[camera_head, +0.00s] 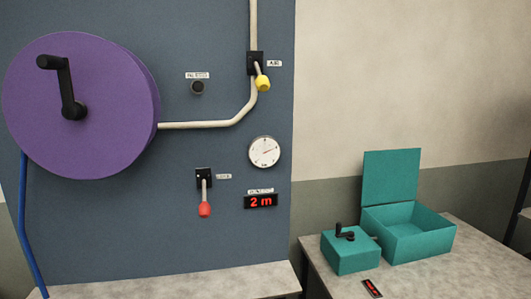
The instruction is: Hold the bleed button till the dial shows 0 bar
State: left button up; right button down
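A dark round button (197,88) sits on the blue-grey panel under a small white label whose text is too small to read. A round white dial (264,152) with a red needle is on the panel's right side. The needle points to the right and slightly up; the scale figures are too small to read. Neither of my grippers shows in the head view, and nothing is seen touching the button.
The panel bears a purple wheel (90,105) with a black crank, a yellow-handled lever (262,82), a red-handled lever (204,208) and a "2 m" display (261,201). An open teal box (425,243) and a cranked teal block (350,258) stand on the right table.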

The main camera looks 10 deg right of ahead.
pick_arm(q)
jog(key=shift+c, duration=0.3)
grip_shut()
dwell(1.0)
